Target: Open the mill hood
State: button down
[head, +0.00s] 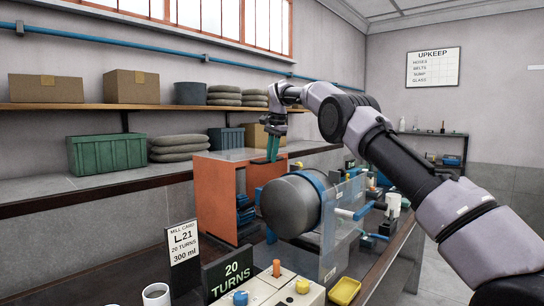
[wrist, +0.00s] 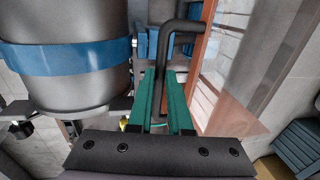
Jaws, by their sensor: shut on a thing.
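The mill hood (head: 216,201) is an orange box with a clear top, left of the grey mill drum (head: 291,205). In the wrist view, the hood's orange edge and clear panel (wrist: 234,60) fill the right side. A black bent handle (wrist: 185,26) beside that edge runs down between my green fingers. My gripper (head: 272,158) points down at the hood's right side and is shut on this handle; it also shows in the wrist view (wrist: 164,78).
A clear panel (head: 338,235) stands in front of the drum. The mill card (head: 184,250), the "20 turns" sign (head: 231,273), a control box with knobs (head: 268,291) and a yellow tray (head: 344,290) are in front. A shelf with boxes (head: 131,86) runs behind.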

jog(key=c, duration=0.8)
grip_release()
jog(key=shift+c, duration=0.2)
jog(key=shift+d, duration=0.1)
